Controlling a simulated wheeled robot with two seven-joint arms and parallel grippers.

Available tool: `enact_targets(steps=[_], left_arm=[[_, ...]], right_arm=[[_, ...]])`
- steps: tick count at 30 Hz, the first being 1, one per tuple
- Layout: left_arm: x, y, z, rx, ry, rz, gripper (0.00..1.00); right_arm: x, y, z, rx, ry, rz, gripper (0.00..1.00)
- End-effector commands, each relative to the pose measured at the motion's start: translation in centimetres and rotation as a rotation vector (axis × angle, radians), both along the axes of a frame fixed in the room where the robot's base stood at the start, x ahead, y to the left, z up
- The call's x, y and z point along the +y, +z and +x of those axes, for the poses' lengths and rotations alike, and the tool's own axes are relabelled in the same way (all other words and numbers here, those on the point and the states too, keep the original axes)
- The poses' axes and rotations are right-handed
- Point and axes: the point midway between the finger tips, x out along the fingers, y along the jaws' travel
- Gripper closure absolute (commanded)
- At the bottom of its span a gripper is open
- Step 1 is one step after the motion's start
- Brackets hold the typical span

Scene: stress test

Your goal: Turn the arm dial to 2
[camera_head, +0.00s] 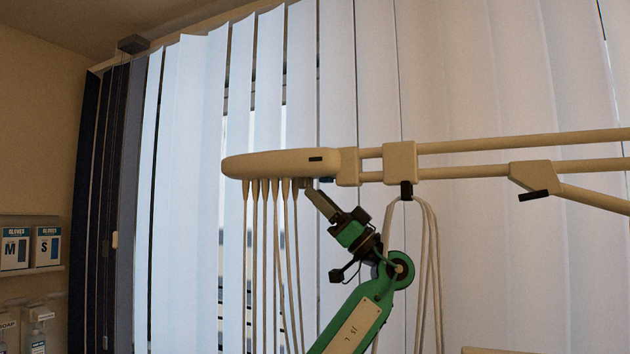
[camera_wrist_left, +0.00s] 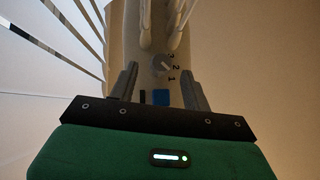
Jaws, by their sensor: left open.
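The arm dial (camera_wrist_left: 160,64) is a small round grey knob on the underside of the beige dental arm. It shows in the left wrist view, with the numbers 3, 2 and 1 along its right side. A pale mark on it slants towards the lower right; I cannot tell which number it points at. My left gripper (camera_wrist_left: 160,86) is open, its fingers on either side below the dial, apart from it. In the head view my left gripper (camera_head: 312,190) is just under the beige instrument head (camera_head: 280,163), and the dial is hidden there.
Several hanging hoses (camera_head: 268,250) lie left of my gripper, and looped cords (camera_head: 430,260) hang to its right. A blue patch (camera_wrist_left: 161,97) sits between the fingers. Vertical blinds (camera_head: 190,180) stand behind. Glove boxes (camera_head: 46,246) are at far left.

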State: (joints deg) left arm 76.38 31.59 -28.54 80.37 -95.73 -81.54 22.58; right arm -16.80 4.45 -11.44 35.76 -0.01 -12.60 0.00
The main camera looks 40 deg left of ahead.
Motion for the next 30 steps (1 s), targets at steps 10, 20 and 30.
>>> enact_targets(steps=[10,20,30], left_arm=[[1.3,1.4,-0.6,0.001,-0.001,0.0,0.51],[1.3,1.4,-0.6,0.001,-0.001,0.0,0.73],[1.3,1.2,-0.6,0.0,-0.01,0.0,0.96]], right_arm=[[0.0,1.3,-0.8,0.01,0.0,0.0,0.02],[-0.2,1.2,-1.2,0.015,0.001,-0.002,0.02],[-0.4,0.8,-0.9,0.012,0.002,-0.005,0.02]])
